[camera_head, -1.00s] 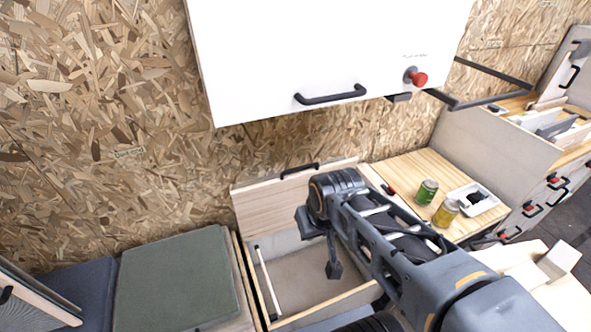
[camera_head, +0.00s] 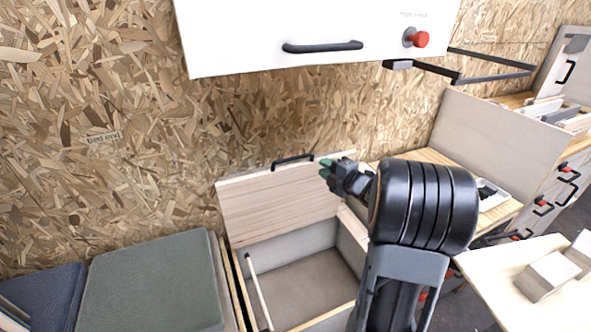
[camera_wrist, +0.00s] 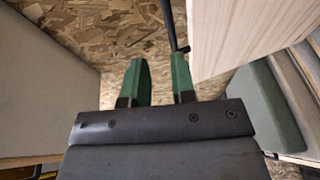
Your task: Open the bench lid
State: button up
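The bench lid (camera_head: 275,205) is a pale wood panel standing raised at the back of the bench box (camera_head: 300,285), whose inside is exposed. A black handle (camera_head: 293,160) sits on the lid's upper edge. My gripper (camera_head: 327,172) is by the lid's upper right corner, right of the handle. In the wrist view the green fingers (camera_wrist: 160,80) are apart with nothing between them. The lid (camera_wrist: 240,35) is at upper right there, close to the right finger, and the black handle (camera_wrist: 171,25) is beyond the fingertips. Whether a finger touches the lid cannot be told.
A white cabinet (camera_head: 310,25) with a black handle and red knob hangs above. The chipboard wall (camera_head: 130,130) is behind the lid. A green cushion (camera_head: 150,285) lies left of the box. A wooden counter with a white tray (camera_head: 490,195) is at right.

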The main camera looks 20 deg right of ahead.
aim_at(295, 158)
jog(key=w+a, duration=0.1)
jog(key=w, duration=0.3)
jog(key=w+a+f+n+y, duration=0.1)
jog(key=w+a, duration=0.1)
jog(key=w, duration=0.1)
jog(key=w+a+f+n+y, duration=0.1)
jog(key=w+a, duration=0.1)
jog(key=w, duration=0.2)
jog(key=shift+w, duration=0.3)
jog(key=shift+f, duration=0.1)
grip_shut()
